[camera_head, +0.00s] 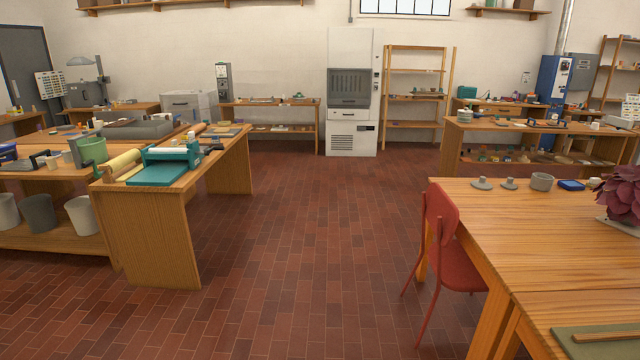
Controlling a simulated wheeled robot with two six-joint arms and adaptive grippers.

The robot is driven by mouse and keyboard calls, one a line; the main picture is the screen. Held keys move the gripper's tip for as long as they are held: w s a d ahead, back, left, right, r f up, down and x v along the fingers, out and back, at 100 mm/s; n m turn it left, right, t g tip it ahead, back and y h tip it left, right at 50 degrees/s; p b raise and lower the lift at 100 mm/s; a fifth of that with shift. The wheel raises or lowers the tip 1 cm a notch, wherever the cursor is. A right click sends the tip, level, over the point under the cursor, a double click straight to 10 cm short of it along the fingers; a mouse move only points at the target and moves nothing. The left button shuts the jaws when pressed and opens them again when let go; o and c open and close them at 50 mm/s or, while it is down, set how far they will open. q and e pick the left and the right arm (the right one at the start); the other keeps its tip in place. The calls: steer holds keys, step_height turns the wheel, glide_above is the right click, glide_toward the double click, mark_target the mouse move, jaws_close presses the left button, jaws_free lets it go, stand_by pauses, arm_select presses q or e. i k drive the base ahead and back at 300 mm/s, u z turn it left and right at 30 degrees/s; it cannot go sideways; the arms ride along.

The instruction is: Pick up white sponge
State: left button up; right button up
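I cannot make out a white sponge for sure in the head view. A small pale item (594,126) lies on the far right table, too small to identify. Neither of my grippers is in view, and no part of my arms shows.
A red chair (441,225) stands against the near right table (500,222), which holds grey pots and a purple plant (622,192). A left workbench (150,228) carries a teal slab roller (172,155). The tiled floor (300,230) between is clear toward a white kiln (352,92).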

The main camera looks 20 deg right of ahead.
mark_target(593, 182)
steer(key=z, duration=0.15)
steer(key=i, duration=2.85)
steer(key=z, duration=0.3)
steer(key=i, duration=2.25)
steer(key=z, duration=0.6)
steer(key=i, duration=1.25)
steer(key=z, duration=1.05)
steer(key=i, duration=1)
steer(key=z, duration=1.45)
steer(key=i, duration=1)
steer(key=z, duration=0.55)
